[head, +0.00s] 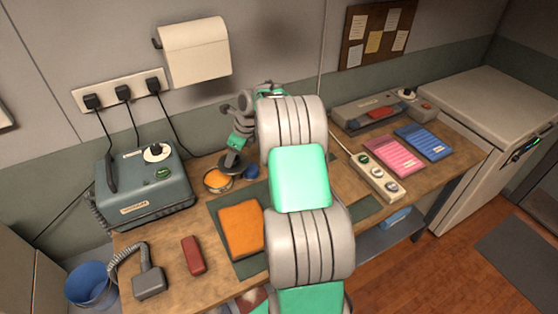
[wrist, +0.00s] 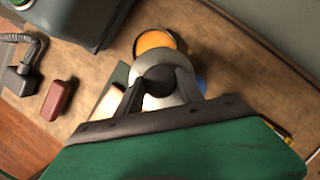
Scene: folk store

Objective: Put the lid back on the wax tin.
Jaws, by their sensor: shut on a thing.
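The wax tin (head: 216,182) stands open on the bench, its orange wax showing; it also shows in the wrist view (wrist: 155,39). My gripper (head: 235,156) is shut on the lid (head: 231,167), a round disc that looks dark in the head view. In the wrist view the lid (wrist: 172,60) is pale grey with a dark middle, between the fingers of my gripper (wrist: 160,82). The lid is beside the tin, to its upper right in the head view, and covers part of the tin's near rim in the wrist view. I cannot tell its exact height.
A grey-green machine (head: 145,186) stands left of the tin. An orange cloth-like block (head: 241,229) lies on a dark mat in front. A small blue object (head: 251,172) is right of the lid. A red block (head: 193,255) lies at the bench front.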

